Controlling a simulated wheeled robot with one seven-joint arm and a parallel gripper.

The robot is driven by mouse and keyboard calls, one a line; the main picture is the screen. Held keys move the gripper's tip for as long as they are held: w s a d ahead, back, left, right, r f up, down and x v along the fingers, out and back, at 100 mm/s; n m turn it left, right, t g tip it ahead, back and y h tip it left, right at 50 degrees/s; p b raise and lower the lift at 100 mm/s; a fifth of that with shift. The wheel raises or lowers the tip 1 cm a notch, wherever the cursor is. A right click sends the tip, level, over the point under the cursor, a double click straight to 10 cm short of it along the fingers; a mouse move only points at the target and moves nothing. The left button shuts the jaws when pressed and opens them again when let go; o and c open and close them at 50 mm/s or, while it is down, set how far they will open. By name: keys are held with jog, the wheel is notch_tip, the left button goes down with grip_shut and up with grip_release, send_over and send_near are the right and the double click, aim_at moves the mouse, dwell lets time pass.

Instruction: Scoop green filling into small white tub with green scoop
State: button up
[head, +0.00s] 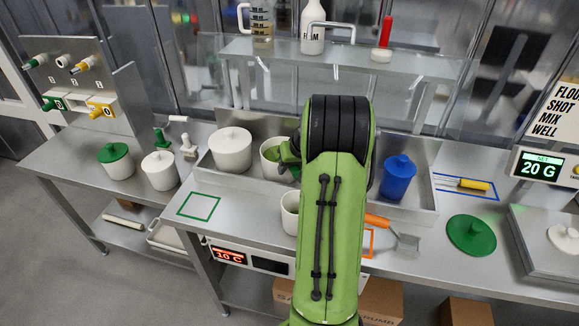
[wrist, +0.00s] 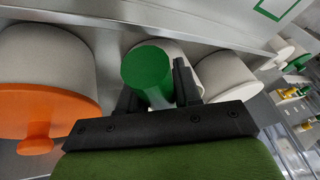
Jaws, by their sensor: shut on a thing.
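In the wrist view my gripper (wrist: 158,88) is shut on the green scoop's handle (wrist: 146,66), a round green end between the black fingers. The scoop's bowl is hidden there. A white tub (head: 267,158) holding green filling (head: 276,166) stands in the metal tray in the head view, just left of my arm. My gripper is over or beside this tub, mostly hidden behind my arm, so I cannot tell whether the scoop touches the filling. The small white tub (head: 289,214) stands on the table in front of the tray, partly covered by my arm; its inside is hidden.
A lidded white tub (head: 230,150) and a blue tub (head: 398,178) share the tray (head: 425,165). An orange-lidded tub (wrist: 45,75) stands close beside my gripper. The green outlined square (head: 199,206) is empty.

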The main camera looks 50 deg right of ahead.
notch_tip(320, 180, up, 11)
jog(key=p, duration=0.8)
jog(key=shift+f, duration=0.25)
